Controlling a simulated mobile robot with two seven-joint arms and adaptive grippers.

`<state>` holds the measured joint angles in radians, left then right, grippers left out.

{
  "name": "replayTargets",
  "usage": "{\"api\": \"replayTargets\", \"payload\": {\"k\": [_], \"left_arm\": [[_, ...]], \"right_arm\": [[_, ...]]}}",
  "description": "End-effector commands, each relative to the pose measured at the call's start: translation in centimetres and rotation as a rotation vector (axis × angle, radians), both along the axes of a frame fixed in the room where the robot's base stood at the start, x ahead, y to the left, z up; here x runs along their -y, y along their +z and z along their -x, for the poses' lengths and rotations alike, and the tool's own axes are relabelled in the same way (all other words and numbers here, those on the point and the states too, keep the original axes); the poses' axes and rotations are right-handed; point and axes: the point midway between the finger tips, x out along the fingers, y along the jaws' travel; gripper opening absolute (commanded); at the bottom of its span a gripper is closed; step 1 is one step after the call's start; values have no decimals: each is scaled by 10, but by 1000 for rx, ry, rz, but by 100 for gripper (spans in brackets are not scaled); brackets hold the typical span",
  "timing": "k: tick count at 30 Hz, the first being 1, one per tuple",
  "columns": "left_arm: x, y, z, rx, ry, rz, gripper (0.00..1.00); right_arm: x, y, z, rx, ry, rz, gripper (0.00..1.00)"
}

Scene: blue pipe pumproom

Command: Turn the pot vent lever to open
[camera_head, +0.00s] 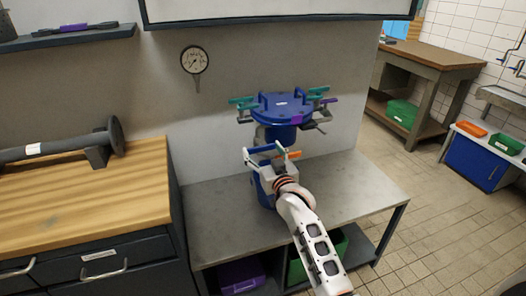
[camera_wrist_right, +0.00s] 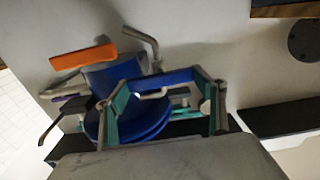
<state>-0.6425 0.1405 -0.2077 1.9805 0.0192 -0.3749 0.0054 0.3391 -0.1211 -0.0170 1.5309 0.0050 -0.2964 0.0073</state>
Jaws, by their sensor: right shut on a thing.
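A blue pot (camera_head: 277,133) with a round blue lid (camera_head: 281,106) stands on the grey bench. Teal and purple clamp handles stick out around the lid. My right gripper (camera_head: 263,150) is low at the pot's front, shut on a blue bar (camera_wrist_right: 162,79) that spans between its fingers. I cannot tell whether this bar is the vent lever. An orange lever (camera_head: 293,155) sits just to the gripper's right; it also shows in the right wrist view (camera_wrist_right: 82,58), apart from the fingers. My arm hides part of the pot's lower front. My left gripper is out of view.
The grey bench (camera_head: 215,215) has bare top on both sides of the pot. Purple (camera_head: 240,277) and green (camera_head: 310,262) crates sit on its lower shelf. A gauge (camera_head: 194,60) hangs on the wall behind. A wooden workbench (camera_head: 80,195) stands close on the left.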

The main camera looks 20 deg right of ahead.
Motion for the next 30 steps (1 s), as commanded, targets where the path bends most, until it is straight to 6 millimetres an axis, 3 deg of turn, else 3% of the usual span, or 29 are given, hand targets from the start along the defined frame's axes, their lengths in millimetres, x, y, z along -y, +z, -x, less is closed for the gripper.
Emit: {"api": "replayTargets", "payload": {"k": [11,30], "left_arm": [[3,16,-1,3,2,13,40],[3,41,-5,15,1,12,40]], "right_arm": [[-1,3,0,8,1,231,48],[-2,0,0,29,1,837,48]]}}
